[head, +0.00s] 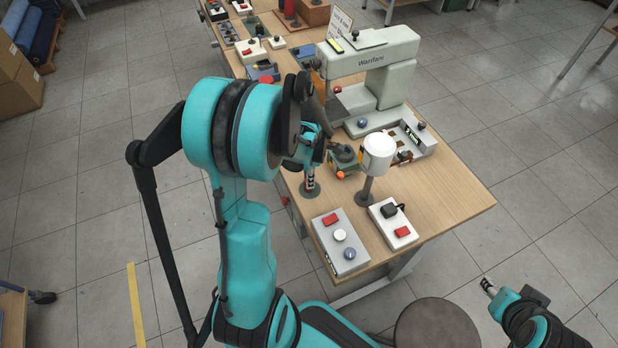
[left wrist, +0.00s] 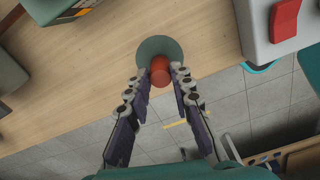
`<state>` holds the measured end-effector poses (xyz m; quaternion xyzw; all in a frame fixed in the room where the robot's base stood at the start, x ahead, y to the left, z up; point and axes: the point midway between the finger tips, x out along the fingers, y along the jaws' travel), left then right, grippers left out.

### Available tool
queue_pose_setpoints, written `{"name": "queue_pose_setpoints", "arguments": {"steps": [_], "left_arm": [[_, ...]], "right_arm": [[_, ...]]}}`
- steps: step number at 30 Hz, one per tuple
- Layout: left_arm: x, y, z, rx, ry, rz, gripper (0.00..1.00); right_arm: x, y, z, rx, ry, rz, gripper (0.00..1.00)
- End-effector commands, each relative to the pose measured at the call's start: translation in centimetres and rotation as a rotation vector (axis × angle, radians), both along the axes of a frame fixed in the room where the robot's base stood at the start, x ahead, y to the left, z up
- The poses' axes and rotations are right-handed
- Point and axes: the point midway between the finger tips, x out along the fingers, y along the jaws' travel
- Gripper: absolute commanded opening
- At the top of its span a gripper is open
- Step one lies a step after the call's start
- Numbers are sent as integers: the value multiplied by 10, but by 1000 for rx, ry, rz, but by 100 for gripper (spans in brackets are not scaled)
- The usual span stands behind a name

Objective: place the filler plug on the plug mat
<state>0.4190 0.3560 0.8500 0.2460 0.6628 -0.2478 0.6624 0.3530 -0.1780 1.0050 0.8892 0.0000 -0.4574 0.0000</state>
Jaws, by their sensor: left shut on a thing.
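The filler plug (left wrist: 160,68) is a small red-orange cylinder in the left wrist view. My left gripper (left wrist: 160,80) is shut on it, a fingertip on each side. The plug mat (left wrist: 158,49) is a dark green disc behind the plug, near the table edge. The plug overlaps the mat's near part in this view; I cannot tell whether it touches it. In the head view my left gripper (head: 310,180) points down at the mat (head: 310,193), and its fingers hide the plug. My right gripper (head: 488,287) is low at the right, away from the table; its opening is unclear.
A grey control box (head: 341,243) with a red switch stands close in front of the mat. A white lamp-like post (head: 378,153) and a smaller switch box (head: 393,224) stand to the right. A large white press (head: 372,75) is behind. Bare wood lies between.

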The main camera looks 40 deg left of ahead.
Motion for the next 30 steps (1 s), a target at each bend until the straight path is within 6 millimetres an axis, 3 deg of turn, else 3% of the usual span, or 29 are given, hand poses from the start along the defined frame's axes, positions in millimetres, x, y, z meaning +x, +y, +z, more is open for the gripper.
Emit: {"name": "queue_pose_setpoints", "arguments": {"steps": [6, 7, 9, 20, 23, 30], "left_arm": [[0, 0, -4, 0, 0, 0, 0], [0, 0, -3, 0, 0, 0, 30], [0, 0, -2, 0, 0, 0, 43], [0, 0, 2, 0, 0, 0, 43], [0, 0, 16, 0, 0, 0, 43], [0, 0, 70, 0, 0, 0, 43]], "right_arm": [[0, 0, -4, 0, 0, 0, 40], [0, 0, -3, 0, 0, 0, 40], [0, 0, -2, 0, 0, 0, 40], [0, 0, 2, 0, 0, 0, 40], [0, 0, 8, 0, 0, 0, 40], [0, 0, 30, 0, 0, 0, 40]]}}
